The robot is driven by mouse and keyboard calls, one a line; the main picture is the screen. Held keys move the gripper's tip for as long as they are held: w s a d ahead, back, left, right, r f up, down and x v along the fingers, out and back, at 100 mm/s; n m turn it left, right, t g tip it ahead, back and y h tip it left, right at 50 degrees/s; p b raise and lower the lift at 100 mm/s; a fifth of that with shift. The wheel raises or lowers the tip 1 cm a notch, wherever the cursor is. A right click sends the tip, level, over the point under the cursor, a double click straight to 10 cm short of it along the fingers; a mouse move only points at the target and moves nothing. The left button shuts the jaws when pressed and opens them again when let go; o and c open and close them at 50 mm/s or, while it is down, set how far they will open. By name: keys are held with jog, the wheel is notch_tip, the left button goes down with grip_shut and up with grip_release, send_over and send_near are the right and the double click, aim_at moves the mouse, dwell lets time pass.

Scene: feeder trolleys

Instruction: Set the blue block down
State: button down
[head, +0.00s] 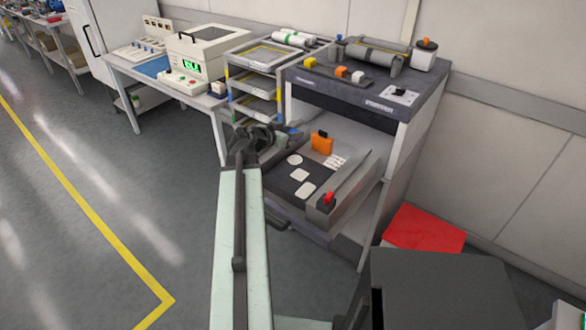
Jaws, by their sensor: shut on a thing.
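My gripper (270,138) is at the end of my outstretched arm, at the left back edge of the pulled-out drawer tray (277,192). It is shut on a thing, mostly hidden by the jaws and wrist. A small bluish patch (294,130) shows just right of the jaws, fitting the blue block. I cannot tell whether it touches a surface below. An orange block (322,143) stands upright on the tray, right of my gripper. Pale flat pads lie on the tray's dark surface.
A red-tipped lever (329,197) is on the tray's right side. The grey cabinet (357,90) rises behind, with small blocks and cylinders on top. A tiered rack (263,84) stands left of it. A red panel (424,229) lies at right. The floor at left is clear.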

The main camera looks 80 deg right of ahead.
aim_at(292, 162)
notch_tip(292, 162, down, 10)
jog(key=b, duration=1)
jog(key=shift+f, duration=0.15)
jog(key=shift+r, duration=0.25)
jog(key=shift+f, duration=0.25)
jog(key=c, duration=1.1)
grip_release()
jog(key=shift+c, duration=0.2)
jog(key=shift+r, duration=0.1)
